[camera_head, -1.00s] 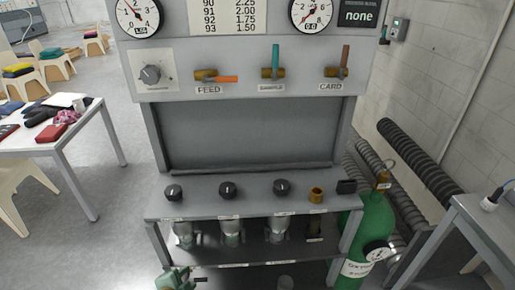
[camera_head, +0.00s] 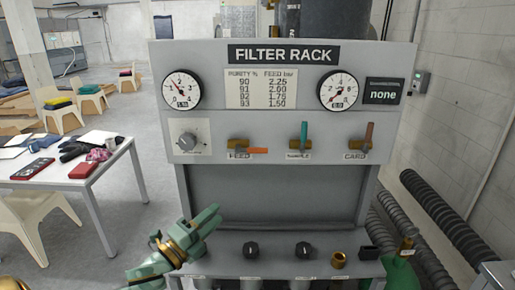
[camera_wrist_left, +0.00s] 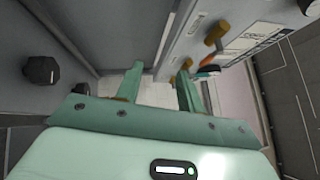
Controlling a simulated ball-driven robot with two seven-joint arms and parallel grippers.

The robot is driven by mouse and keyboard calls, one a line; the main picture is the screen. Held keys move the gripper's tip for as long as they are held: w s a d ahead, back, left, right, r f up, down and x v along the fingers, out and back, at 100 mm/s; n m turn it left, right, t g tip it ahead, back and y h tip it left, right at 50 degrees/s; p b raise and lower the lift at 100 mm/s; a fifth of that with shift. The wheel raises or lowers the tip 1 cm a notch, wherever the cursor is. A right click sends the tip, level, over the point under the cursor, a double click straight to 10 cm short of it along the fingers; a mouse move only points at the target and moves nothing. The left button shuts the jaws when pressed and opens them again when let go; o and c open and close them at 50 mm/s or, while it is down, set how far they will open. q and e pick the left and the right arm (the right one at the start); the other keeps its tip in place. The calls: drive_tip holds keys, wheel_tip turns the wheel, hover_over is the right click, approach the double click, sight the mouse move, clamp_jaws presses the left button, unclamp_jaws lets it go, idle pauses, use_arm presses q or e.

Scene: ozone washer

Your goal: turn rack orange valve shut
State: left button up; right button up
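The orange valve is the one labelled FEED on the rack panel. Its brass body (camera_head: 238,144) shows in the head view, and its orange lever (camera_head: 257,150) lies about level, pointing right. My left gripper (camera_head: 214,216) is below and left of it, in front of the rack's recess, apart from the valve. In the left wrist view the two fingers (camera_wrist_left: 160,82) stand apart with nothing between them. A brass valve body with an orange part (camera_wrist_left: 214,36) shows beyond the fingertips there. My right gripper is not in view.
The teal-levered valve (camera_head: 304,140) and the red-brown CARD valve (camera_head: 360,142) are to the right, levers upright. Black knobs (camera_head: 251,250) stand on the lower shelf. A white table (camera_head: 115,150) is at left.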

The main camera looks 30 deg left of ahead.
sight(258, 151)
use_arm(q)
wheel_tip(258, 151, up, 8)
drive_tip(key=m+t+h+p, duration=0.1)
drive_tip(key=m+h, duration=0.4)
drive_tip(key=m, duration=0.1)
drive_tip(key=p+x, duration=0.1)
drive_tip(key=x, duration=0.3)
drive_tip(key=p+x, duration=0.2)
drive_tip(key=x, duration=0.3)
drive_tip(key=p+x, duration=0.1)
drive_tip(key=x, duration=0.4)
drive_tip(key=shift+d+r+p, duration=0.3)
drive_tip(key=shift+r+p, duration=0.05)
drive_tip(key=shift+r, duration=0.15)
drive_tip(key=shift+w+d+r, duration=0.15)
drive_tip(key=shift+w, duration=0.3)
clamp_jaws()
